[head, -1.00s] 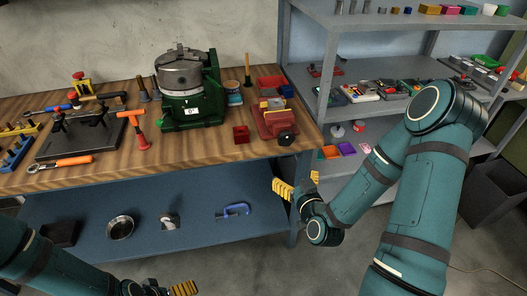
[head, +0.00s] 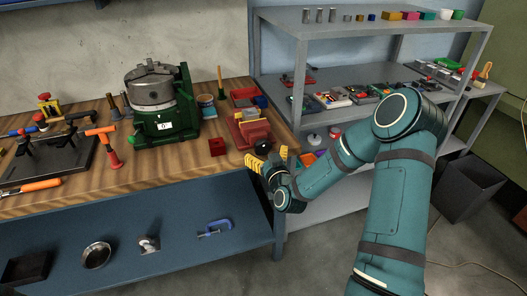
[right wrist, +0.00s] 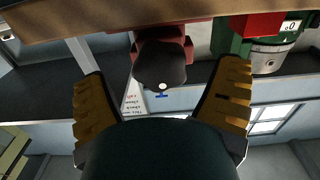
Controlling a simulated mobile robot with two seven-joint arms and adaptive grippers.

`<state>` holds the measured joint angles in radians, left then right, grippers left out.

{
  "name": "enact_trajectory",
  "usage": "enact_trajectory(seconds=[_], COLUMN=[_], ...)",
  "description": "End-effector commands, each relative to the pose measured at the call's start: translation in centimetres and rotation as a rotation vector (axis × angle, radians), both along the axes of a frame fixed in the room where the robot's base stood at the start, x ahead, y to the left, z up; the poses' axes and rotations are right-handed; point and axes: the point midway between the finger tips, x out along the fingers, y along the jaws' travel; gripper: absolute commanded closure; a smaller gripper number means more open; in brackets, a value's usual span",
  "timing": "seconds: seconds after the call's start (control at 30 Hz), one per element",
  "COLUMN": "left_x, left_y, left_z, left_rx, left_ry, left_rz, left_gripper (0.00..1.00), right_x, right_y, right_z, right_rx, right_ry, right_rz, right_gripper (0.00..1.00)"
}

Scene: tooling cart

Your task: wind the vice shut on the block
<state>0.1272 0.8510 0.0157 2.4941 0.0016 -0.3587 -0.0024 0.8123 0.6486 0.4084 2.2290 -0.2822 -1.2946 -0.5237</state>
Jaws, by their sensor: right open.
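The red vice (head: 243,133) stands at the right front corner of the wooden bench top. A yellowish block (head: 250,114) shows at its jaws; whether the jaws touch it I cannot tell. The vice's black knob (head: 263,147) faces the front edge. My right gripper (head: 269,157) is open just in front of the knob, with its yellow fingers spread. In the right wrist view, which is upside down, the dark knob (right wrist: 160,68) lies between and beyond the open fingers, apparently untouched. My left gripper is out of view.
A small red box (head: 217,147) sits left of the vice, and a green machine with a grey chuck (head: 150,90) stands farther left. A red bin (head: 244,96) lies behind the vice. Grey shelving (head: 370,32) stands to the right.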

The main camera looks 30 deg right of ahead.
Motion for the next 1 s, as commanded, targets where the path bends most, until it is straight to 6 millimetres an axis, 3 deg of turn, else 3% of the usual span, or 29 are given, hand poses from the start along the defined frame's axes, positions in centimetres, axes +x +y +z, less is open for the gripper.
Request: enact_trajectory(seconds=[0.2, 0.53, 0.7, 0.73, 1.0], left_x=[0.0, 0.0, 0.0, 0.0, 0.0], left_y=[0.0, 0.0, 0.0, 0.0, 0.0], left_z=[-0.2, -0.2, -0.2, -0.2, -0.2], left_rx=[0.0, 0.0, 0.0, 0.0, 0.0], left_ry=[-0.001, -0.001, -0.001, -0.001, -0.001], left_rz=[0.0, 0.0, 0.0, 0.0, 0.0], left_gripper=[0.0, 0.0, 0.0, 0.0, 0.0], right_x=[1.8, 2.0, 2.0, 2.0, 2.0], right_y=[-0.4, -0.5, -0.5, -0.5, -0.5], right_z=[-0.1, -0.1, -0.1, -0.1, -0.1], right_rx=[0.0, 0.0, 0.0, 0.0, 0.014], right_ry=[0.001, 0.002, 0.002, 0.002, -0.001], right_rz=[-0.001, 0.0, 0.0, 0.0, 0.0], right_gripper=[0.11, 0.13, 0.72, 0.8, 0.8])
